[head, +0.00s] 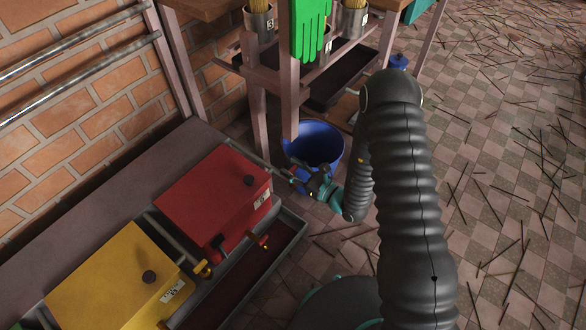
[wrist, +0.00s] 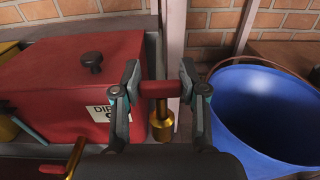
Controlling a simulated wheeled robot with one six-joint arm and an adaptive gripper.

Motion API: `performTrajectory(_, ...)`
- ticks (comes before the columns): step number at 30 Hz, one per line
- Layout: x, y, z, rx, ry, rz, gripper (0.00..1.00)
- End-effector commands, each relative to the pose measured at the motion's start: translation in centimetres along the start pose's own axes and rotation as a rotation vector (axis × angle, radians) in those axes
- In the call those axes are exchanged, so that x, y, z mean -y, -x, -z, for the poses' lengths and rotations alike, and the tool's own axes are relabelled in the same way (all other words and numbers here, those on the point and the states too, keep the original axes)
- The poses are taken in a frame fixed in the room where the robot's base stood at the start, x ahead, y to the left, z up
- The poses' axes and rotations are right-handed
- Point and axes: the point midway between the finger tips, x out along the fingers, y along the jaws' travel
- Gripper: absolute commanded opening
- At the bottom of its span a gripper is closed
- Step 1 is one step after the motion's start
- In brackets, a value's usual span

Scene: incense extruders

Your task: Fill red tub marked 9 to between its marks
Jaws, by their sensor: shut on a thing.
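The red tub (head: 210,192) is a lidded box with a dark knob on top and a white label (head: 262,199) on its front. In the wrist view the red tub (wrist: 70,75) fills the left, its label (wrist: 98,112) partly hidden by a finger; the number is not clearly legible. My gripper (head: 318,183) is just right of the tub, by its pipe. In the wrist view my gripper (wrist: 160,88) is shut on a red handle (wrist: 160,89), with a brass piece (wrist: 161,125) beside it. The level marks and contents are not visible.
A yellow tub (head: 120,285) stands left of the red one. A trough (head: 290,228) runs along their front. A red-tipped tap (head: 263,241) juts from the red tub. Sticks litter the tiled floor.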

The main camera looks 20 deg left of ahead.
Motion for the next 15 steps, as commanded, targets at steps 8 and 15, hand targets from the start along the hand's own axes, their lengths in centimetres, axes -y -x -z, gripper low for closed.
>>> performTrajectory(8, -0.07, 0.03, -0.03, 0.0, -0.001, -0.003, 0.62)
performTrajectory(15, 0.03, 0.07, -0.01, 0.0, -0.001, -0.001, 0.69)
